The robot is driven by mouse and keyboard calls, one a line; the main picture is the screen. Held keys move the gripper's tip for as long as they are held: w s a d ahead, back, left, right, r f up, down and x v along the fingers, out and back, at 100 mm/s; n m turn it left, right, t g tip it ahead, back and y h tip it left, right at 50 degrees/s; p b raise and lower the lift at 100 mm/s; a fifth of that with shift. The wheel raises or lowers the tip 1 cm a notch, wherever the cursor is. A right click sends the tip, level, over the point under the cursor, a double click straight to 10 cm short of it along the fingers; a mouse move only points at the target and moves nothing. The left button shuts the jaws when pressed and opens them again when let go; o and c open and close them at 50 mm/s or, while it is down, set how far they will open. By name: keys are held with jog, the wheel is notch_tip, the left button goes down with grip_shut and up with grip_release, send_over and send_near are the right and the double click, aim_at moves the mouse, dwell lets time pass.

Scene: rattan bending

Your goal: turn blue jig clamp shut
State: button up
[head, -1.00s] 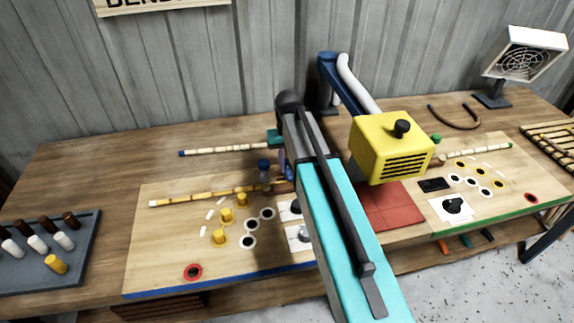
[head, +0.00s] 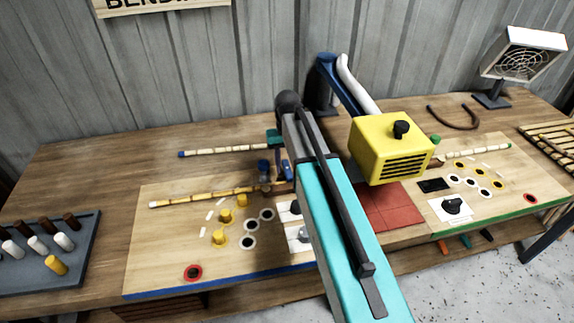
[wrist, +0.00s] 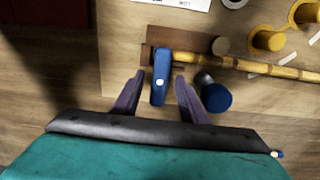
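The blue jig clamp (wrist: 160,78) shows in the wrist view as a blue lever with a white dot, over a brown block beside the rattan pole (wrist: 260,66). The lever points back toward my gripper, roughly across the pole. My gripper (wrist: 156,88) is open, with one purple finger on each side of the lever and a gap visible on both sides. A round blue knob on a grey post (wrist: 215,95) stands just right of the right finger. In the head view my arm partly hides the clamp, and the blue knob (head: 263,166) shows beside it.
Yellow pegs (head: 227,215) and ringed holes lie on the left board (head: 160,255). A yellow box with vents (head: 392,148) stands right of my arm, near a red mat (head: 385,208). A peg tray (head: 85,270) sits at far left.

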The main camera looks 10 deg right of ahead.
aim_at(287, 168)
notch_tip(287, 168, up, 13)
jog(key=p, duration=0.8)
jog(key=shift+r, duration=0.2)
jog(key=shift+s+f, duration=0.1)
dwell(0.4)
